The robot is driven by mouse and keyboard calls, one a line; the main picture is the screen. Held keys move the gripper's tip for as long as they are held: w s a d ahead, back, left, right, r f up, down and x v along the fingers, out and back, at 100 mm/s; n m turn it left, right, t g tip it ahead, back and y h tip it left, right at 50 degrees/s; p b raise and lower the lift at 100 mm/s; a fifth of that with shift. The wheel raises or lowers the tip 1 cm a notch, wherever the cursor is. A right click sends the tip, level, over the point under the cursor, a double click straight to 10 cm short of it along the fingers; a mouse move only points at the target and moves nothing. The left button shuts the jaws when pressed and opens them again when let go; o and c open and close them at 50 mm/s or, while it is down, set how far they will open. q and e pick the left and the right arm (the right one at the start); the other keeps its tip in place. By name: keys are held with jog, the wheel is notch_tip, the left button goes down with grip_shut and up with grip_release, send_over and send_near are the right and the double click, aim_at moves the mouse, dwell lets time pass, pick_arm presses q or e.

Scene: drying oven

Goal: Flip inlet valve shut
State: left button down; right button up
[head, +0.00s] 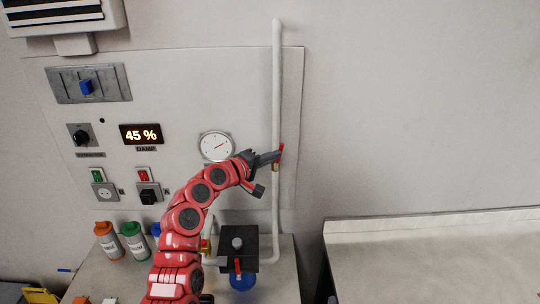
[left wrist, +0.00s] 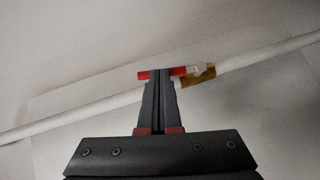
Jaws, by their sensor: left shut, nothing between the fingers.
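The inlet valve is a small brass body (left wrist: 196,76) with a red lever (left wrist: 150,73) on a white vertical pipe (head: 276,90). In the head view the red lever (head: 281,152) shows at the fingertips, roughly in line with the pipe. My left gripper (head: 275,157) is shut with nothing between its fingers. In the left wrist view its fingertips (left wrist: 160,72) overlap the lever; I cannot tell whether they touch it. The fingers hide part of the lever and valve. My right gripper is not in view.
A wall panel carries a round gauge (head: 216,146), a display reading 45 % (head: 141,134), a blue slider (head: 86,87) and several switches. Below stand bottles (head: 108,240) and a black box (head: 238,246). A pale ledge (head: 430,228) lies right; the wall above it is clear.

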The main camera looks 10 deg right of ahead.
pick_arm(q)
jog(key=s+d+f+m+y+b, duration=0.1)
jog(key=d+f+m+y+b, duration=0.1)
jog(key=d+m+y+b, duration=0.2)
jog(key=d+y+b, duration=0.1)
jog(key=y+b, duration=0.2)
jog(key=b, duration=0.3)
jog(key=shift+d+m+g, duration=0.35)
jog(key=shift+m+g, duration=0.05)
jog(key=shift+w+a+f+b, duration=0.1)
jog(key=shift+a+f+b, duration=0.1)
jog(key=shift+a, duration=0.2)
jog(key=shift+a+f+b, duration=0.1)
jog(key=shift+a+b, duration=0.1)
jog(key=shift+a, duration=0.15)
